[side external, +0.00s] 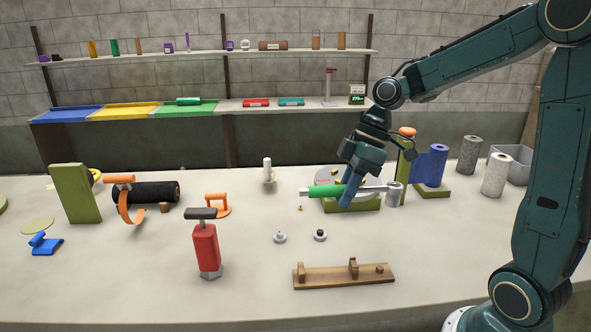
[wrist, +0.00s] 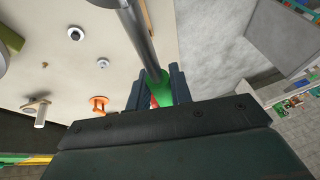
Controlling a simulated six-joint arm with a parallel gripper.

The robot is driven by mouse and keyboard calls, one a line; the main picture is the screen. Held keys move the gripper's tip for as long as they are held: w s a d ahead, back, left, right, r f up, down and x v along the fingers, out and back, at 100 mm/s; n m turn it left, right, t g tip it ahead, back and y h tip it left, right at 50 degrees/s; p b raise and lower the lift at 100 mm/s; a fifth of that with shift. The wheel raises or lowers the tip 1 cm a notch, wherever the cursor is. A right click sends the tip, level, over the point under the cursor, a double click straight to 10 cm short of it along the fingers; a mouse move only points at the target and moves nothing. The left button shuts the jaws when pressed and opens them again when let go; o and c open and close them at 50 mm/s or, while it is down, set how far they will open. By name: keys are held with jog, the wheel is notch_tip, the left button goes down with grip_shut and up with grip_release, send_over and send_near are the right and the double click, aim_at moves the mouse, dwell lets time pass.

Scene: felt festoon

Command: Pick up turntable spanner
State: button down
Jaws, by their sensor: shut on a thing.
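The turntable spanner has a green handle (side external: 326,191) and a grey metal shaft ending in a round grey head (side external: 394,194). My gripper (side external: 349,190) is shut on the green handle near where the shaft begins. The spanner lies roughly level in the side view, in front of a green block and a round grey plate; I cannot tell whether it touches them. In the wrist view the green handle (wrist: 160,90) sits between my two dark fingers, and the grey shaft (wrist: 140,38) runs to the top edge. The handle's far end is hidden there.
A red cylinder with a dark top (side external: 206,247) and a wooden rack (side external: 344,276) stand at the front. Two small round parts lie between (side external: 280,237). A blue roll (side external: 430,166) and grey and white rolls (side external: 496,175) stand right.

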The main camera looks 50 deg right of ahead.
jog(key=shift+r, duration=0.55)
jog(key=shift+f, duration=0.1)
jog(key=w+f+n+g+h, duration=0.2)
jog(key=w+f+n+g, duration=0.4)
jog(key=f+n, duration=0.6)
jog(key=shift+w+d+f+n, duration=0.35)
jog(key=shift+d+n, duration=0.05)
jog(key=shift+n, duration=1.3)
jog(key=shift+f, duration=0.1)
jog(key=shift+f, duration=2.3)
